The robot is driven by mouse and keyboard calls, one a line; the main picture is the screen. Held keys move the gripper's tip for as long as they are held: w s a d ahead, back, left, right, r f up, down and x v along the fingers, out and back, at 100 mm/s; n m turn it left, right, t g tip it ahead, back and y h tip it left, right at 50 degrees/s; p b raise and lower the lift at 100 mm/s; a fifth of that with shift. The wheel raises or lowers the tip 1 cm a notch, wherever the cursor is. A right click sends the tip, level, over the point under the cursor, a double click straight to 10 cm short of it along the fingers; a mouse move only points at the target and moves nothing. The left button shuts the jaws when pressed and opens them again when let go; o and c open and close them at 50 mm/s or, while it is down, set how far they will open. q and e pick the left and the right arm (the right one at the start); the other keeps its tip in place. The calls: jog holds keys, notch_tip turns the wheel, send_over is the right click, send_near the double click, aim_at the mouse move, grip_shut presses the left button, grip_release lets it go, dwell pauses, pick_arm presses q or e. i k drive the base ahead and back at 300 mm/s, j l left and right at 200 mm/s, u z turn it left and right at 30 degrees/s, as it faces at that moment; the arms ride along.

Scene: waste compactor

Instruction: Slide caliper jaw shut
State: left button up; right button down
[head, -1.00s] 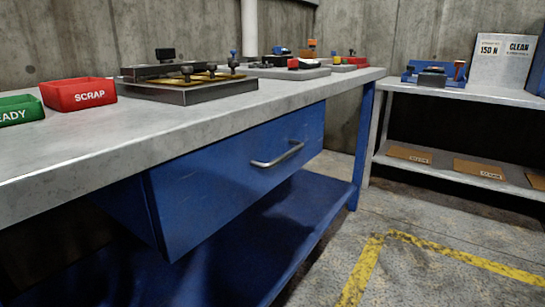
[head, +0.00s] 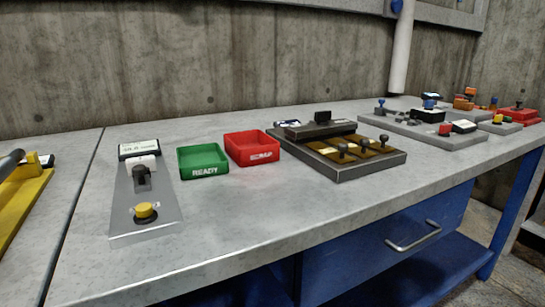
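No part in view can be told for sure as the caliper or its jaw. A grey plate fixture (head: 146,205) lies on the bench at left. A dark fixture (head: 345,172) with a black block on top, brass-coloured plates and several black knobs sits right of centre. Whether either holds the caliper is too small to tell. Neither of my grippers shows in the head view.
A green READY tray (head: 203,160) and a red SCRAP tray (head: 252,148) stand between the two fixtures. More fixtures (head: 425,130) stand at the right end. A yellow device (head: 22,195) is at the far left. The bench front (head: 235,225) is clear, above a blue drawer (head: 380,250).

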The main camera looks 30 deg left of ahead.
aim_at(141, 174)
jog(key=u, duration=1.6)
